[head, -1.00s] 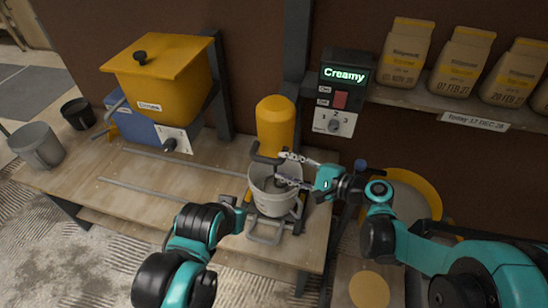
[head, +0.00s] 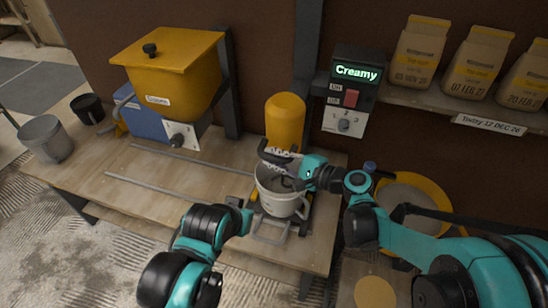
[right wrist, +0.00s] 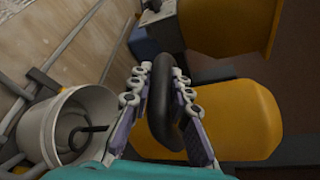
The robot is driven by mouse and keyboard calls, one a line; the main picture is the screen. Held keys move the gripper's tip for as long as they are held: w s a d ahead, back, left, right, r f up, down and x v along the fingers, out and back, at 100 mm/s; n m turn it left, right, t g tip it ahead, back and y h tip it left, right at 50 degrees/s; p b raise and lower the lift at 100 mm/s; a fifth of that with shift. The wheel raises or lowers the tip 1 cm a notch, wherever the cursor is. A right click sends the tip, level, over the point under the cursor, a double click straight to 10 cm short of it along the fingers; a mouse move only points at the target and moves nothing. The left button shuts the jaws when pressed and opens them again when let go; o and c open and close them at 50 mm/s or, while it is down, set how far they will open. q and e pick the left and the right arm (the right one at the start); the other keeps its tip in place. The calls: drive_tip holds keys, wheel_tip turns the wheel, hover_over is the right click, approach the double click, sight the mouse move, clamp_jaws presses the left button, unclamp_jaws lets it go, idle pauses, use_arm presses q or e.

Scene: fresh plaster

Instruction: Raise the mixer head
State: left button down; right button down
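The mixer stands near the front right of the bench. It has a yellow body (head: 285,120) and a black handle bar (head: 272,155) on its head. A pale grey bucket (head: 280,203) sits under the head, with a dark hook in it. The handle also shows in the right wrist view (right wrist: 163,110), and the bucket shows there (right wrist: 82,125). My right gripper (right wrist: 161,80) has one finger on each side of the handle, very close to it; a firm grip does not show. My left gripper (head: 243,216) is beside the bucket's left side, its fingertips unclear.
A control box (head: 354,92) reading "Creamy" hangs on the wall behind. A shelf (head: 440,112) with several paper bags is at the right. A yellow hopper (head: 175,75), a grey bucket (head: 46,138) and a black cup (head: 87,108) are at the left. The middle bench is mostly clear.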

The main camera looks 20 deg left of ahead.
wheel_tip(320, 180, up, 19)
drive_tip(key=p, duration=1.4)
drive_tip(key=shift+w, duration=0.15)
drive_tip(key=c, duration=1.5)
unclamp_jaws()
drive_tip(key=shift+c, duration=0.2)
drive_tip(key=shift+o, duration=0.6)
drive_tip(key=v, duration=1.2)
